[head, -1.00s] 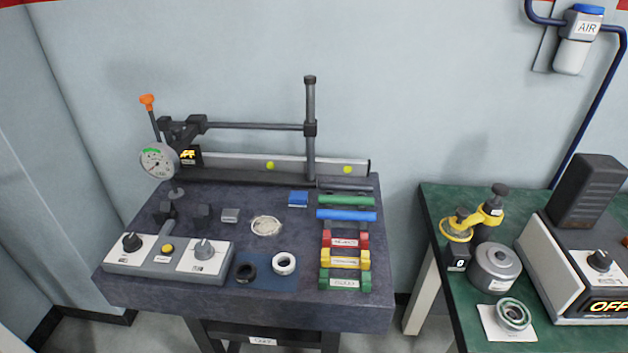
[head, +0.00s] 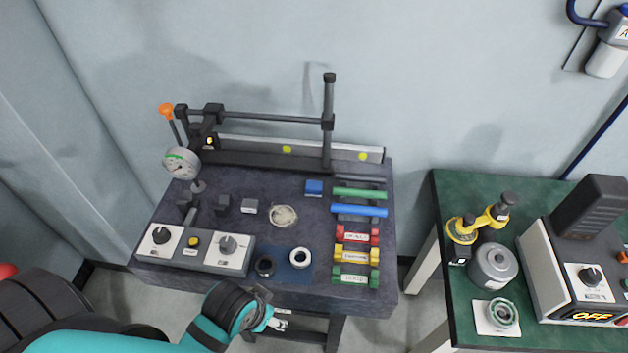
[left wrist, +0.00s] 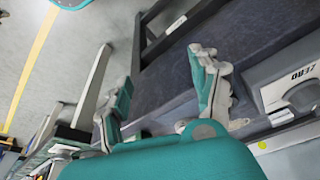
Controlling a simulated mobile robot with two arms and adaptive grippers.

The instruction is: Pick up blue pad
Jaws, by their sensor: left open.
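A small blue block (head: 314,187) sits on the dark tabletop, left of the green and blue bars; it fits the name blue pad. A flat dark-blue mat (head: 285,276) lies near the front edge, with a dark ring (head: 265,265) and a white ring (head: 300,257) on it. My left gripper (head: 275,322) is at the front edge of the table, below and left of the blue block and well apart from it. In the left wrist view my left gripper (left wrist: 165,82) is open and empty. The blue block cannot be made out there. My right gripper is not in view.
A control box with knobs (head: 185,262) stands at the front left. A dial gauge (head: 182,163) and a crossbar with a post (head: 328,120) stand behind. Coloured bars (head: 357,234) line the right side. A green table (head: 455,215) stands further right.

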